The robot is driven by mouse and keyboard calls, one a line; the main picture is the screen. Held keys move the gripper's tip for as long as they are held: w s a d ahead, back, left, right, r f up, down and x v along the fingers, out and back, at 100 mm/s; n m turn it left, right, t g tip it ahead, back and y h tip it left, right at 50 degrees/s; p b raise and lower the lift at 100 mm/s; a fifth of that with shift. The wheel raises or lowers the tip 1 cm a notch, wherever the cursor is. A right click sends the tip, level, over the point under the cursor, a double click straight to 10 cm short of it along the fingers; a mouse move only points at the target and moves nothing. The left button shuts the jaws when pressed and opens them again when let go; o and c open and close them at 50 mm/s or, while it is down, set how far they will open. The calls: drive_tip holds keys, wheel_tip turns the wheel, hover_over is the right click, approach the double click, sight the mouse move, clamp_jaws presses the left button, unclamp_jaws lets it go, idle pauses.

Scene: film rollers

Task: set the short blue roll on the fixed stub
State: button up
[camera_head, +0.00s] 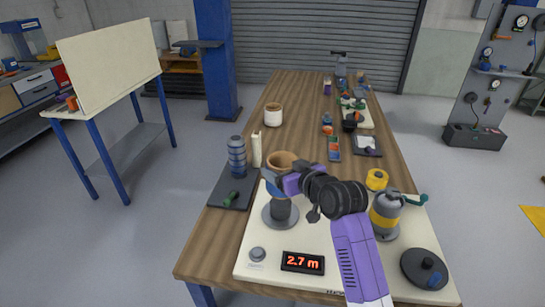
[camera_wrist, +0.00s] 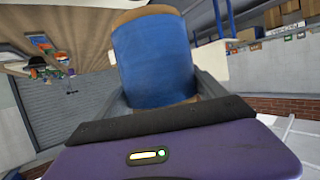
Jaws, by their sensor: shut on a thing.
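The short blue roll (camera_head: 270,178) is in my gripper (camera_head: 278,184), tilted, above the white board. In the wrist view the blue roll (camera_wrist: 152,58) fills the space between the fingers, with a tan edge at its top. My gripper is shut on it. A dark upright stub on a round grey base (camera_head: 281,211) stands just below the roll and looks like the fixed stub. The roll appears apart from it, though the exact gap is hard to tell.
On the white board (camera_head: 250,235) are a 2.7 m display (camera_head: 303,263), a knob, a crank post with a yellow band (camera_head: 385,215) and a dark disc (camera_head: 424,269).

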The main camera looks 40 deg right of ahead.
drive_tip(key=shift+w+d, duration=0.1)
drive_tip(key=shift+w, duration=0.25)
drive_tip(key=shift+f+b, duration=3)
drive_tip(key=shift+f, duration=0.15)
drive_tip(key=shift+f+b, duration=1.25)
drive_tip(key=shift+f, duration=0.8)
drive_tip(key=o, duration=1.6)
drive_tip(key=shift+c, duration=0.2)
drive_tip(key=v, duration=0.7)
drive_tip(key=shift+s, duration=0.35)
drive_tip(key=shift+r, duration=0.15)
